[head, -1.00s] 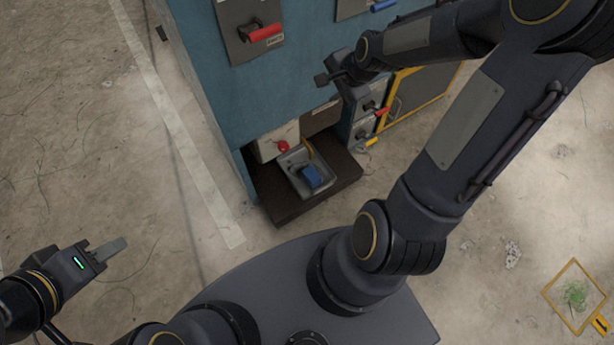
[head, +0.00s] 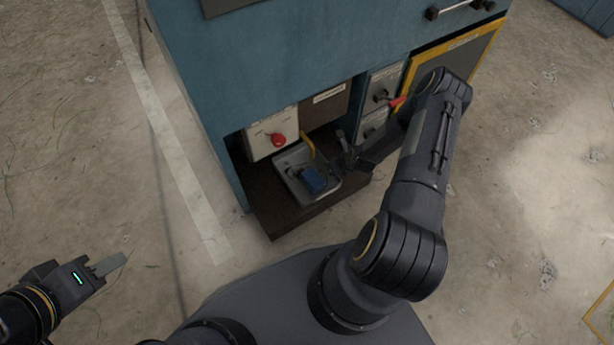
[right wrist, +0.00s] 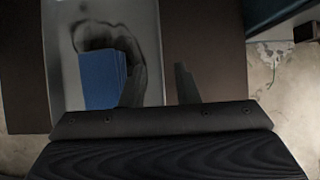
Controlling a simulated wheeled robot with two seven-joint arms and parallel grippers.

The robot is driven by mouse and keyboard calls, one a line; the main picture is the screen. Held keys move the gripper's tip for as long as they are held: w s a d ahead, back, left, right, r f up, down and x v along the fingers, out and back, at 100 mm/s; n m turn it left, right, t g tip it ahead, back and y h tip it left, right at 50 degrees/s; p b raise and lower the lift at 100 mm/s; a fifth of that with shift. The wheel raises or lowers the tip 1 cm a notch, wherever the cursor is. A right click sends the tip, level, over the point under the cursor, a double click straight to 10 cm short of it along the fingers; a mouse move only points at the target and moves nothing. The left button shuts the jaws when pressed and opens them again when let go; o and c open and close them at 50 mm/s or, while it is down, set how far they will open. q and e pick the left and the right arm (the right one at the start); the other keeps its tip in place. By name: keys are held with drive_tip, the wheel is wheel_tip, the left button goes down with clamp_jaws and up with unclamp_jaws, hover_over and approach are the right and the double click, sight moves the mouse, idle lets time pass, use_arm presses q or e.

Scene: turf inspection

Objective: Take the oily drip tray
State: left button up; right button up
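The drip tray (head: 297,182) is a shallow grey metal tray on a dark brown shelf in the low opening of a blue cabinet. A blue block-like thing (head: 313,181) lies in it. In the right wrist view the tray (right wrist: 72,70) shows a dark oily stain around the blue thing (right wrist: 103,75). My right gripper (head: 349,155) is at the tray's right side. In the right wrist view its fingers (right wrist: 160,88) are apart, with the tray's right edge appearing between them; contact is unclear. My left gripper (head: 108,265) is over the floor, far from the tray; its finger gap is unclear.
A pale box with a red knob (head: 278,140) stands behind the tray, beside a yellow curved piece (head: 307,146). Panels with a red-handled lever (head: 397,101) and a yellow-framed grille (head: 452,60) are to the right. The floor at left is clear.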

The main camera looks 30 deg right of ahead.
drive_tip(key=b+x, duration=0.2)
drive_tip(key=x, duration=0.3)
drive_tip(key=shift+b, duration=0.4)
drive_tip(key=shift+w+f, duration=0.2)
drive_tip(key=shift+w, duration=0.05)
clamp_jaws()
idle(0.8)
